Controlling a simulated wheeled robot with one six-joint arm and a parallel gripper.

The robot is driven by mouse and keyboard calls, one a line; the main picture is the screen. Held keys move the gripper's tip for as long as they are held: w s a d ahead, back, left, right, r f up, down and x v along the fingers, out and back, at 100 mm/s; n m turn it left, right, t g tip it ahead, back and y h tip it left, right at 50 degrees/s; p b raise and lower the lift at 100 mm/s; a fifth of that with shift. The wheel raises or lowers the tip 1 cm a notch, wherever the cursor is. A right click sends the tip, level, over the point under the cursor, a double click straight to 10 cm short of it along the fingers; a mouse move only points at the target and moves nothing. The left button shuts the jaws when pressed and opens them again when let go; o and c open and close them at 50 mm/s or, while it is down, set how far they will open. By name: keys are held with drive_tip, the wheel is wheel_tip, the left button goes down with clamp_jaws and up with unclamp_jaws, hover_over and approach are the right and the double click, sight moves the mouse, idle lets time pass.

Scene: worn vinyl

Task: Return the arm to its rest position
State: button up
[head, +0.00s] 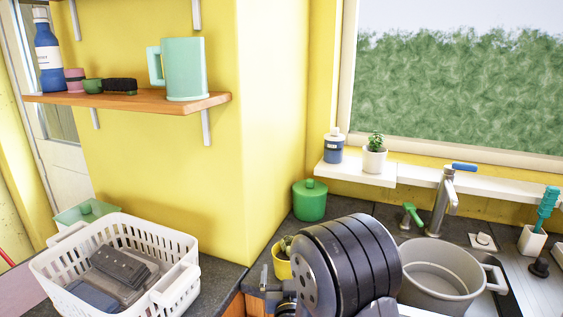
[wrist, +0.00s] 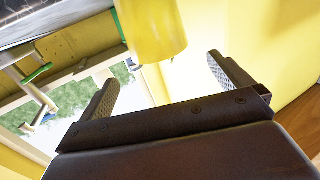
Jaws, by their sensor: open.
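My gripper (wrist: 163,72) shows in the wrist view with its two dark, ridged fingers spread wide apart. Nothing is held between them. A yellow, rounded pot-like thing (wrist: 152,28) appears beyond the fingers at the top of that view, apart from them. In the head view, my dark ribbed arm (head: 350,262) fills the lower middle, over the counter's edge. The gripper itself is mostly hidden behind the arm there.
A yellow pot (head: 283,270) with a plant stands close beside my arm. A grey cooking pot (head: 440,281) is right of it, a green jar (head: 310,203) behind. A white basket (head: 180,290) stands left. A wooden shelf (head: 150,106) with a mint mug (head: 186,70) is above.

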drive_tip(key=w+p, duration=0.1)
drive_tip(key=w, duration=0.8)
drive_tip(key=shift+w+f+p, duration=0.2)
drive_tip(key=shift+w+p, duration=0.1)
drive_tip(key=shift+p, duration=0.1)
drive_tip(key=shift+s+r, duration=0.1)
drive_tip(key=shift+r, duration=0.75)
